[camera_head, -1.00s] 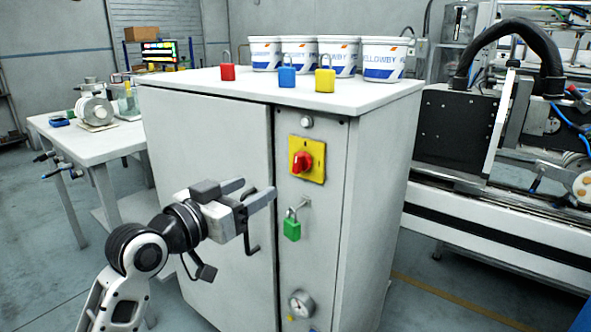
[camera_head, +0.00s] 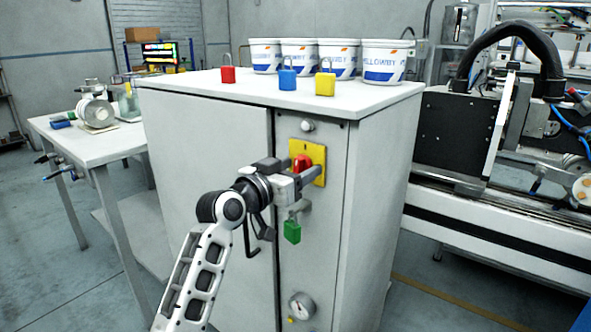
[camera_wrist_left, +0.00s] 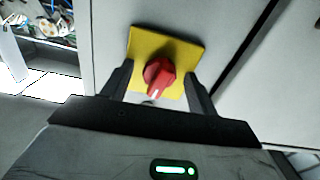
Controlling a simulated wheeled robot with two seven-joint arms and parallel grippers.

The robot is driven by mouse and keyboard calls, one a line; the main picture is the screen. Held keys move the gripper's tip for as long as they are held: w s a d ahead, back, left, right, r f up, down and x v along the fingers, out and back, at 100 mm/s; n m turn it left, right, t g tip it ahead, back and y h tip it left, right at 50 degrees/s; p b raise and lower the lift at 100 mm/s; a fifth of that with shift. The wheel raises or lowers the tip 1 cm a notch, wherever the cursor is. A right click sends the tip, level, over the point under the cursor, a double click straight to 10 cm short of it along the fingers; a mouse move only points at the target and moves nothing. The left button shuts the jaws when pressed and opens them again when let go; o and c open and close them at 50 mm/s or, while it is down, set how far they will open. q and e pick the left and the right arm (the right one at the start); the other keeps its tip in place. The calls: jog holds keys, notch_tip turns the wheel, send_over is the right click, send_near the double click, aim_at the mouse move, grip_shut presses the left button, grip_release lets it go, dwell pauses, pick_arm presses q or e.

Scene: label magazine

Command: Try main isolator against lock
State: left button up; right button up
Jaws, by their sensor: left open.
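The main isolator is a red rotary knob (camera_head: 302,163) on a yellow plate (camera_head: 320,155), on the front of the grey cabinet. In the left wrist view the red knob (camera_wrist_left: 159,74) shows between my open fingers, on the yellow plate (camera_wrist_left: 185,50). My left gripper (camera_head: 300,170) is open, its fingertips at the plate on either side of the knob; contact with the knob cannot be told. A green padlock (camera_head: 292,231) hangs just below my left gripper; its shackle is partly hidden. My right gripper is not in view.
Red (camera_head: 228,75), blue (camera_head: 287,79) and yellow (camera_head: 325,84) padlocks stand on the cabinet top (camera_head: 200,85), with several white tubs (camera_head: 385,62) behind. A dark door handle (camera_head: 252,240) is close to my left arm. A gauge (camera_head: 302,305) sits lower down.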

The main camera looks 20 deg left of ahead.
pick_arm(q)
jog(key=shift+c, duration=0.3)
jog(key=c, duration=0.9)
jog(key=shift+r+n+p, duration=0.25)
jog(key=shift+n+p, duration=0.25)
jog(key=shift+p, duration=0.5)
jog(key=shift+c, duration=0.2)
jog(key=shift+n+p, duration=0.3)
jog(key=shift+n, duration=0.1)
jog(key=shift+f, duration=0.25)
jog(key=o, duration=1)
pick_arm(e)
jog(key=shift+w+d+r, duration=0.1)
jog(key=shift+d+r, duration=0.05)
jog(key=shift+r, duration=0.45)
pick_arm(q)
jog(key=shift+s, duration=0.1)
